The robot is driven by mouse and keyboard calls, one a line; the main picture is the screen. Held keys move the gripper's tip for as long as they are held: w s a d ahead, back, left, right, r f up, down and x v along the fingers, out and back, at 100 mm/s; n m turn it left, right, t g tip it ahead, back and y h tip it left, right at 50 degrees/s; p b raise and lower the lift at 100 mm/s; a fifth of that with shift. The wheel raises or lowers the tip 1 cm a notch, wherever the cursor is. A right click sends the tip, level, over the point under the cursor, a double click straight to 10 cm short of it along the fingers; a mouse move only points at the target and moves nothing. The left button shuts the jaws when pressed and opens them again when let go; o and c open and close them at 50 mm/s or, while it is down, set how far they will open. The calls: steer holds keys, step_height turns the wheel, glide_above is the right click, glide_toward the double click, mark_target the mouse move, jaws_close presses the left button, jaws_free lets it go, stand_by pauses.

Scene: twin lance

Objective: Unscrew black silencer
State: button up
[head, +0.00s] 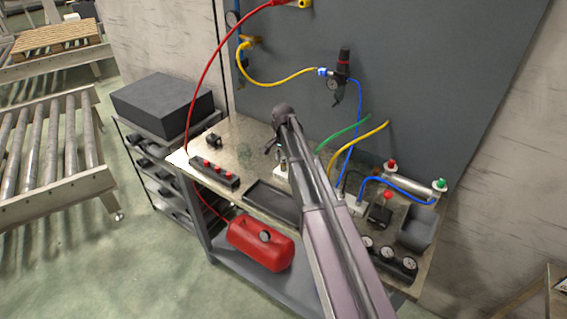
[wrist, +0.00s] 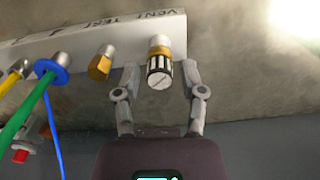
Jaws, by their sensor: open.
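In the wrist view, the black silencer (wrist: 159,77) is a short cylinder with black and white slots, a brass collar and a pale round end. It sticks out of a white manifold block (wrist: 60,32) with "VENT TEST" lettering. My gripper (wrist: 160,68) is open, with one finger on each side of the silencer. The fingertips reach about the brass collar, with a visible gap on both sides. In the head view, my gripper (head: 275,147) is over the middle of the bench, mostly behind my arm, and the silencer cannot be made out.
Beside the silencer are a brass hex fitting (wrist: 101,63) and a blue-ringed fitting (wrist: 51,67) with green and blue hoses. The bench (head: 240,135) also holds a button box (head: 214,173), a black tray (head: 272,203) and gauges (head: 386,256). A red tank (head: 260,244) sits below.

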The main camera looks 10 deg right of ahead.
steer(key=m, duration=0.6)
steer(key=shift+m, duration=0.3)
steer(key=m, duration=0.6)
jaws_close()
stand_by(0.4)
